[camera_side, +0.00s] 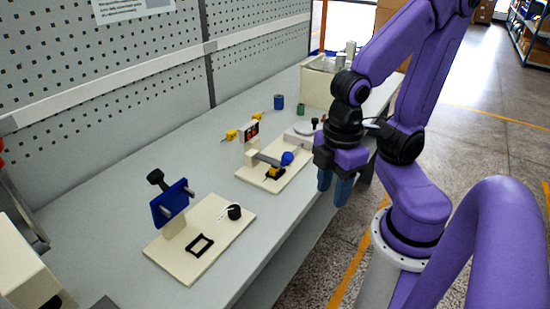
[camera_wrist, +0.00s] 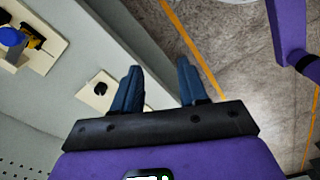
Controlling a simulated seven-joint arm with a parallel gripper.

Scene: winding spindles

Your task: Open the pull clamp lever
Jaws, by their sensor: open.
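My gripper (camera_side: 335,187) hangs with its blue fingers pointing down beside the bench's front edge, right of the far board. In the wrist view its two fingers (camera_wrist: 158,70) are apart with nothing between them. The far cream board (camera_side: 246,176) carries a grey lever arm with a blue ball knob (camera_side: 288,158) and a yellow-and-black piece (camera_side: 274,172). The ball also shows in the wrist view (camera_wrist: 11,36). The near board (camera_side: 218,245) carries a tilted blue plate (camera_side: 171,203) with a black-knobbed handle (camera_side: 157,178). I cannot tell for certain which is the pull clamp lever.
The near board also holds a black square frame (camera_side: 200,245) and a round black piece (camera_side: 234,212) with white cord. Blue and green cylinders (camera_side: 279,102) and a bin (camera_side: 318,85) stand farther back. A pegboard wall (camera_side: 100,80) lines the bench. Bench between boards is clear.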

